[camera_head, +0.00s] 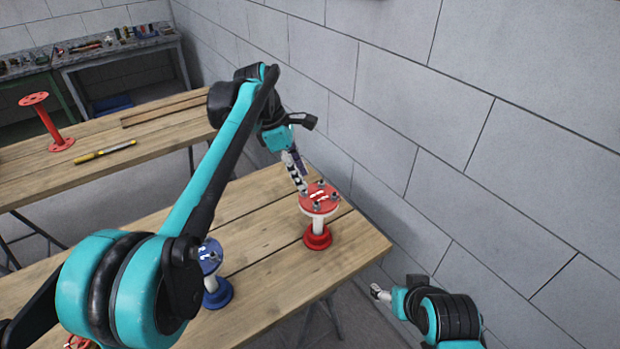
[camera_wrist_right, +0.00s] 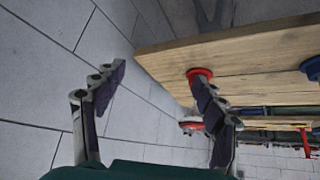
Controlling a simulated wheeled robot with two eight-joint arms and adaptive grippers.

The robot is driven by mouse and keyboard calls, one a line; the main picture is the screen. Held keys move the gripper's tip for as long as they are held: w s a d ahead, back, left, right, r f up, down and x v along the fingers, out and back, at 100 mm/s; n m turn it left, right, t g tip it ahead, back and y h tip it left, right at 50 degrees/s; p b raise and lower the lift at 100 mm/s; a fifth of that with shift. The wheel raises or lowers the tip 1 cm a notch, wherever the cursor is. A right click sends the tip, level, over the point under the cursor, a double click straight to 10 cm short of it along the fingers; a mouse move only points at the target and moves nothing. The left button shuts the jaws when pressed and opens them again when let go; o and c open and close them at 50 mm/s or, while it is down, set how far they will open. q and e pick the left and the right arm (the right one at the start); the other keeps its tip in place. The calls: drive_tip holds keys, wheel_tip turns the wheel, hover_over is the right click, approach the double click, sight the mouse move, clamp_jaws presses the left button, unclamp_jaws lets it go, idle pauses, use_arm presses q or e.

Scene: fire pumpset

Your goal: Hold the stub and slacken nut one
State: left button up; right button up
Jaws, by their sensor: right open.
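The stub is a short white pipe with a red base and a red top flange (camera_head: 318,206) carrying several grey nuts. It stands upright near the right end of the front table. My left gripper (camera_head: 300,182) points down at the flange's left rear edge, its fingertips at or just above a nut; contact and jaw gap are unclear. My right gripper (camera_head: 378,292) is off the table's right end, apart from the stub. In the right wrist view its fingers (camera_wrist_right: 157,74) are spread and empty, with the stub's red base (camera_wrist_right: 203,73) partly behind one finger.
A blue stub (camera_head: 216,288) stands on the front table (camera_head: 270,270), partly behind my left arm. A rear table holds a red flanged piece (camera_head: 50,122) and a yellow-and-black tool (camera_head: 105,151). A grey block wall (camera_head: 480,130) runs close along the right.

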sight(326, 211)
drive_tip(key=o, duration=0.3)
drive_tip(key=w+a+t, duration=0.1)
drive_tip(key=w+a, duration=0.1)
drive_tip(key=w, duration=0.2)
drive_tip(key=w+a+r+n+y, duration=0.1)
drive_tip(key=w+a, duration=0.1)
drive_tip(key=w, duration=0.1)
drive_tip(key=w+a+n+t+y, duration=0.1)
drive_tip(key=w+a, duration=0.1)
drive_tip(key=w, duration=0.2)
drive_tip(key=shift+w+a+r+t, duration=0.25)
drive_tip(key=shift+w+a+t, duration=0.05)
drive_tip(key=shift+w+a, duration=0.1)
drive_tip(key=shift+o, duration=0.2)
drive_tip(key=w+a+t+y, duration=0.1)
drive_tip(key=w+a, duration=0.1)
drive_tip(key=w, duration=0.1)
drive_tip(key=w+a+n, duration=0.1)
drive_tip(key=w+a, duration=0.2)
drive_tip(key=w+a+n+t+y, duration=0.1)
drive_tip(key=w+a, duration=0.1)
drive_tip(key=w, duration=0.1)
drive_tip(key=shift+a+f+t+y, duration=0.3)
drive_tip(key=shift+f, duration=0.1)
drive_tip(key=shift+w+a+f, duration=0.15)
drive_tip(key=shift+w+a, duration=0.15)
drive_tip(key=x, duration=0.7)
drive_tip(key=shift+w, duration=0.2)
